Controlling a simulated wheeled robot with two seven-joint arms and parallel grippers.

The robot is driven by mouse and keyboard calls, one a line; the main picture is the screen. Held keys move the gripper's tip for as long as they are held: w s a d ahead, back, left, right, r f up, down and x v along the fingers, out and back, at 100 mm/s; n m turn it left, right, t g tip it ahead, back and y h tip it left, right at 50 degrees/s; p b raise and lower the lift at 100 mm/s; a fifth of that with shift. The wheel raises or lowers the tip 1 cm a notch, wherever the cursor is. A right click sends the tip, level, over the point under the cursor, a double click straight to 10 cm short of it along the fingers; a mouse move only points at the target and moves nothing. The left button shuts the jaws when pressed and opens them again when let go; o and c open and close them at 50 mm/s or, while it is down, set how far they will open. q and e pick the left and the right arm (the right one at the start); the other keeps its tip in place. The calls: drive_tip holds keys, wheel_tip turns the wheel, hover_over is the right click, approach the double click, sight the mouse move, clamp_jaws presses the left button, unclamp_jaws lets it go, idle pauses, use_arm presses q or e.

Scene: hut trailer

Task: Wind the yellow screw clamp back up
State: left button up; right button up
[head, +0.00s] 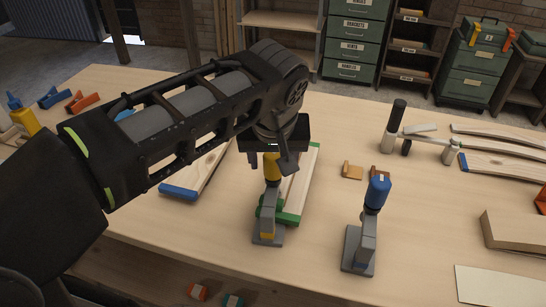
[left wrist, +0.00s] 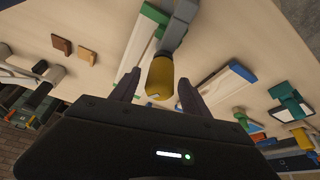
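The yellow screw clamp (head: 268,222) stands upright near the front edge of the table, its grey body below a yellow handle (head: 271,168). My left gripper (head: 277,160) is right at the top of that handle, pointing down. In the left wrist view the yellow handle (left wrist: 160,78) sits between the two fingers of my left gripper (left wrist: 158,90), with a visible gap on each side. The gripper is open. In the head view the gripper and wrist hide the top of the handle. My right gripper is in neither view.
A blue-handled clamp (head: 368,225) stands to the right. A green-ended board (head: 298,190) lies just behind the yellow clamp, and a blue-ended board (head: 195,180) lies left. Small wooden blocks (head: 351,171) and a black-handled tool (head: 397,120) are farther back. The table between the two clamps is clear.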

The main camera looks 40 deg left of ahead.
use_arm(q)
drive_tip(key=v, duration=0.7)
drive_tip(key=shift+r, duration=0.4)
drive_tip(key=shift+d, duration=0.1)
